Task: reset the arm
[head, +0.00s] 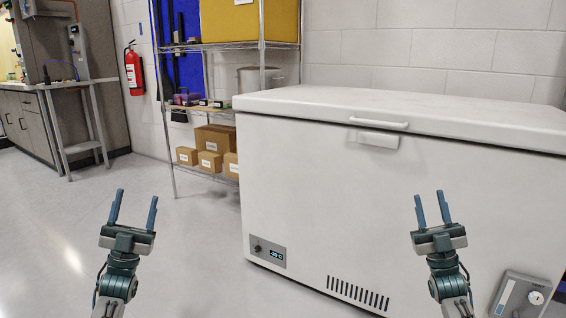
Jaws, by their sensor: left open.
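My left gripper (134,208) is at the lower left, pointing up and away, with its two blue-grey fingers apart and nothing between them. It is over the open floor, left of the white chest freezer (330,190). My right gripper (432,208) is at the lower right, in front of the freezer's front face. Its two fingers are also apart and empty. Neither gripper appears to hold anything. The freezer lid is down, with a white handle (379,123) at its front edge.
A wire shelf (230,46) with cardboard boxes (215,137) stands behind the freezer's left side. A red fire extinguisher (134,70) hangs on the wall. A counter (75,83) is at the far left. The grey floor (60,235) at left is clear.

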